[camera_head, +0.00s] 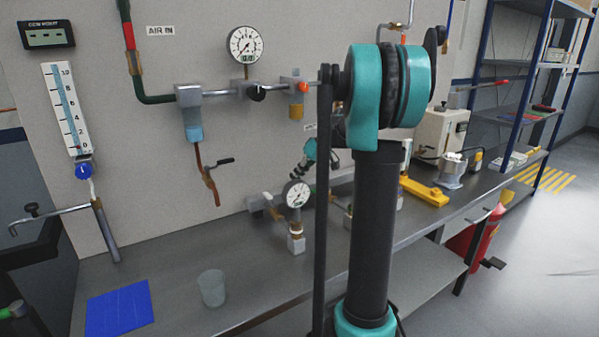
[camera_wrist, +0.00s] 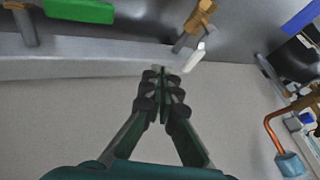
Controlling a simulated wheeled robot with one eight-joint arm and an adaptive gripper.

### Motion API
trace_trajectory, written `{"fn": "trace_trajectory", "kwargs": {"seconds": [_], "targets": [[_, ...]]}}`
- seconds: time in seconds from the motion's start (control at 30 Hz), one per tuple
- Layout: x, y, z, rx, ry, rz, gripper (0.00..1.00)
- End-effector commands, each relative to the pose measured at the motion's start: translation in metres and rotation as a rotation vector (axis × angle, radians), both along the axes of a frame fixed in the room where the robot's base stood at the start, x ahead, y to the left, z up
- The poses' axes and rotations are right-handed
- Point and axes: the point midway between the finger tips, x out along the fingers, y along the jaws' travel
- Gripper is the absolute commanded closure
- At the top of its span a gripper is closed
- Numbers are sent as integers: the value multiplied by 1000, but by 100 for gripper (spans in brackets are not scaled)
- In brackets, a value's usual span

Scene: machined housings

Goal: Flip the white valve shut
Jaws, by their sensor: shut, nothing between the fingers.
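The white valve handle (camera_wrist: 195,58) shows in the wrist view just right of my fingertips, slanting down and left from a brass fitting (camera_wrist: 201,15). My gripper (camera_wrist: 163,76) has its fingers together and empty. The fingertips look apart from the handle; the depth between them is hard to judge. In the head view a small pale lever (camera_head: 268,197), probably the same handle, stands left of the lower round gauge (camera_head: 298,194). My gripper (camera_head: 299,171) is small there, just above that gauge, partly hidden by my arm.
A copper pipe (camera_wrist: 271,130) is at right. On the bench stand a clear cup (camera_head: 212,288) and a blue mat (camera_head: 119,309); the front bench is mostly clear.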

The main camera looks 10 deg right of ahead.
Motion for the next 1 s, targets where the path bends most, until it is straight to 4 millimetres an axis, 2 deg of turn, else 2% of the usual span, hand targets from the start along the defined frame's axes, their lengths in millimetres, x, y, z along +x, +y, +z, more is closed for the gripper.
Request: {"fn": "trace_trajectory", "kwargs": {"seconds": [0.2,0.33,0.5,1.0], "targets": [[8,25,-34,0,-1,3,100],[1,44,-34,0,0,2,100],[-3,58,-34,-1,0,1,100],[-5,62,-34,0,0,2,100]]}}
